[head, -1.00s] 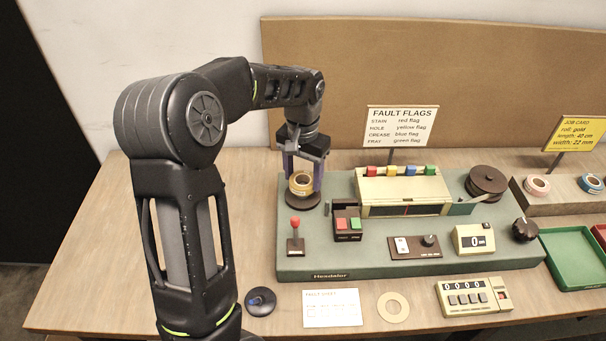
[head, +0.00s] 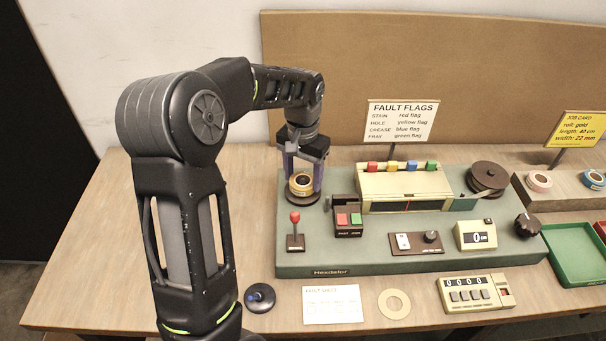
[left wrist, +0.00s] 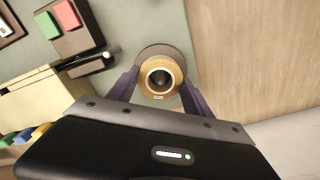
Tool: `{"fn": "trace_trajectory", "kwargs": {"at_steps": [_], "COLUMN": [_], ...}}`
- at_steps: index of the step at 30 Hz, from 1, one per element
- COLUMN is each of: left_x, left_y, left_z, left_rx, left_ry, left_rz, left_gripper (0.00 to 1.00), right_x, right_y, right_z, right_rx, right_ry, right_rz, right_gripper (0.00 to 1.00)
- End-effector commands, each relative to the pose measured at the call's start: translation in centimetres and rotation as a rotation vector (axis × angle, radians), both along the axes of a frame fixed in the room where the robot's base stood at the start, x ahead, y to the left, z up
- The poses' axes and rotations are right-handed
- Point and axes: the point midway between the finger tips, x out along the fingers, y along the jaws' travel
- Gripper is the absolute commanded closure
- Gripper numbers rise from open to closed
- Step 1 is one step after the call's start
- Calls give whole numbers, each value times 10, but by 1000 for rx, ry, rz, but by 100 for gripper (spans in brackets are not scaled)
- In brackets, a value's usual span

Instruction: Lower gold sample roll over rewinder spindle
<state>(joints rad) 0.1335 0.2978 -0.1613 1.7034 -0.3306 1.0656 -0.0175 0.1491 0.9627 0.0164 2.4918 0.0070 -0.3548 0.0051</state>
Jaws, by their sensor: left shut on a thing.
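The gold sample roll (head: 300,184) is a ring of gold tape with a pale core. My left gripper (head: 302,182) is shut on it, one purple finger on each side, at the left end of the green machine. The roll sits low over the dark round disc (head: 303,199) of the rewinder. In the left wrist view the gold roll (left wrist: 161,78) lies between the fingers, and a dark spindle tip (left wrist: 160,79) shows within its hole. Whether the roll touches the disc, I cannot tell. My right gripper is out of view.
A red-knobbed lever (head: 295,228) and a box with red and green buttons (head: 348,220) stand close to the rewinder. The tape head block (head: 405,188) with colored flags is to the right.

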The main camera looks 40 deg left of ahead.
Motion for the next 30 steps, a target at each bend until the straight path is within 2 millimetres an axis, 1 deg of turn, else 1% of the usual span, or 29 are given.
{"fn": "trace_trajectory", "kwargs": {"at_steps": [5, 14, 15, 24, 29, 30], "left_x": [0, 0, 0, 0, 0, 0], "left_y": [0, 0, 0, 0, 0, 0], "left_z": [-6, -6, -6, -6, -6, -6], "left_rx": [0, 0, 0, 0, 0, 0], "left_ry": [1, 1, 1, 1, 1, 1], "left_rz": [0, 0, 0, 0, 0, 0], "left_gripper": [80, 80, 41, 16, 16, 14], "right_x": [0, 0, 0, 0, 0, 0], "right_y": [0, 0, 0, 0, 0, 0], "right_z": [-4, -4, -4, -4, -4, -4], "right_rx": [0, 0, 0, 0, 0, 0], "right_ry": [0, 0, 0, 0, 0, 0], "right_rz": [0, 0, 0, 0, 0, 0], "right_gripper": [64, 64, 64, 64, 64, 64]}}
